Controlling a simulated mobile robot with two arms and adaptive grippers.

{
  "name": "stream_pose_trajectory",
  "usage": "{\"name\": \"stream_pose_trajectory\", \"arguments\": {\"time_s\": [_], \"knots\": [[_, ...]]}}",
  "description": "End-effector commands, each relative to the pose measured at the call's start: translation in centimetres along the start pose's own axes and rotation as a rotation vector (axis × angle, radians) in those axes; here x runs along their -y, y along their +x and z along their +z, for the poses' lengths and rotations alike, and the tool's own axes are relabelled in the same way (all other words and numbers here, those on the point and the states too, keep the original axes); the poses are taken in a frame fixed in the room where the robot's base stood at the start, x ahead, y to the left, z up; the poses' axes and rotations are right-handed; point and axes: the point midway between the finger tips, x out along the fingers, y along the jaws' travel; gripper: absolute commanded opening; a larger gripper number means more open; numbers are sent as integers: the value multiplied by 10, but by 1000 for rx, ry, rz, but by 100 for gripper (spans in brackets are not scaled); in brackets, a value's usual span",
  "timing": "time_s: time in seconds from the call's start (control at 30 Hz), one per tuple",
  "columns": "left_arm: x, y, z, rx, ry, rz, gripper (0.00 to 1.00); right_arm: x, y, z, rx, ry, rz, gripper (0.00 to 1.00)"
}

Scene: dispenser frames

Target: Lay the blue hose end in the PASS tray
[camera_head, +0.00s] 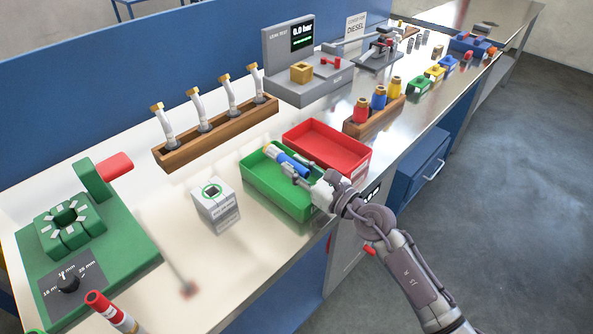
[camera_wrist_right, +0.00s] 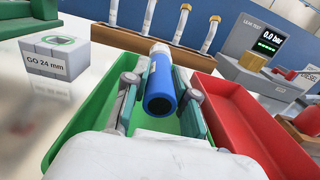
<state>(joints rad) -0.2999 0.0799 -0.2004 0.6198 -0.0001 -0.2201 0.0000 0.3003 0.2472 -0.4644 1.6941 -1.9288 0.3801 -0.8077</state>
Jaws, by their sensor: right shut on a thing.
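The blue hose end (camera_head: 291,163) has a blue sleeve and a pale tip. In the right wrist view the open end of its blue sleeve (camera_wrist_right: 160,90) faces the camera. My right gripper (camera_head: 296,173) is shut on it; its fingers also show on both sides of the sleeve in the wrist view (camera_wrist_right: 160,104). The gripper and hose end are over the green tray (camera_head: 258,184), the likely PASS tray, whose label I cannot read. I cannot tell whether the hose end touches the tray floor. My left gripper is not in view.
A red tray (camera_head: 345,157) adjoins the green one on the right. A grey GO 24 mm block (camera_head: 216,208) stands to the left. A wooden rack (camera_head: 200,140) with several white hose pieces is behind. A green machine (camera_head: 110,235) is at left.

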Motion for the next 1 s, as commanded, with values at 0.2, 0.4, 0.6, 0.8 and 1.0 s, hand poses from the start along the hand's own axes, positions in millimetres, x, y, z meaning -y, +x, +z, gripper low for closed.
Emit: {"name": "stream_pose_trajectory", "arguments": {"time_s": [0.2,0.4,0.6,0.8,1.0], "knots": [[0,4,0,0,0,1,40,-3,-2,-18,-30,0,7,0],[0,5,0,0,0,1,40,-4,-2,-20,-34,-3,9,39],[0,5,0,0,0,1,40,-4,-2,-21,-34,-6,9,55],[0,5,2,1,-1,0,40,-4,-3,-23,-38,-6,9,55],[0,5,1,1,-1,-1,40,-3,-24,-22,-37,-10,7,55]]}}
